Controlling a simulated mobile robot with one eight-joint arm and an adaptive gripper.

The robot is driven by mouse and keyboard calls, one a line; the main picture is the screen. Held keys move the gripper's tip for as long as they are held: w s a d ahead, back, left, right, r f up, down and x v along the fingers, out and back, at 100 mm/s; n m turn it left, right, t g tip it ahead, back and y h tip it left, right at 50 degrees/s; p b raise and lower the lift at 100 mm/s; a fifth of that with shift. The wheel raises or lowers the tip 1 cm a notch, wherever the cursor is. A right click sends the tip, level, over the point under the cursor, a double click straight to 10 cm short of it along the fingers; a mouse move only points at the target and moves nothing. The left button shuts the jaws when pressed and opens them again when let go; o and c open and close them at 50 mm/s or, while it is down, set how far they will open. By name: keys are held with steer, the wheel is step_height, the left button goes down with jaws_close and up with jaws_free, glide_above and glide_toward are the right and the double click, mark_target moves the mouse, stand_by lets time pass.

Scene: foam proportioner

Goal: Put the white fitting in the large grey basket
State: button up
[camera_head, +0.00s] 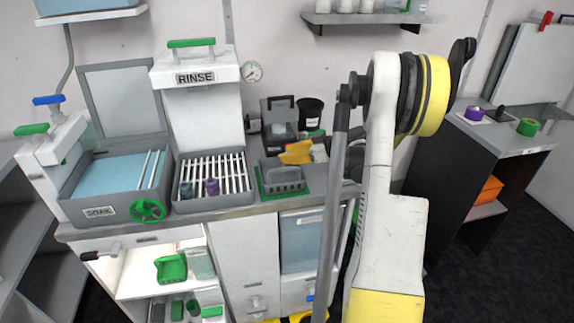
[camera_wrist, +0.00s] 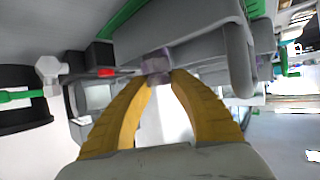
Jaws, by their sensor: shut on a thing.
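My gripper (camera_head: 297,152) shows in the head view as yellow fingers above the back of the counter. In the wrist view its two yellow fingers (camera_wrist: 158,78) meet at the tips on a small grey-purple piece (camera_wrist: 157,64). I cannot tell whether this piece is the white fitting. A grey basket (camera_head: 284,177) stands on a green mat on the counter, just in front of my fingers. A darker grey container with a handle (camera_head: 279,118) stands behind them. I cannot tell which one is the large grey basket. A large grey body (camera_wrist: 190,25) fills the top of the wrist view, close to the fingertips.
The SOAK basin (camera_head: 100,212) and RINSE basin (camera_head: 180,207) lie to the left; two small dark and purple pieces stand on the RINSE rack. A black pot (camera_head: 311,112) stands at the back. A separate dark shelf unit (camera_head: 462,190) is at right.

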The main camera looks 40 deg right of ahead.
step_height(320, 180, down, 3)
steer(key=shift+r+b, duration=0.2)
steer(key=shift+b, duration=0.15)
steer(key=shift+r, duration=0.15)
steer(key=o, duration=0.6)
steer(key=shift+o, duration=0.5)
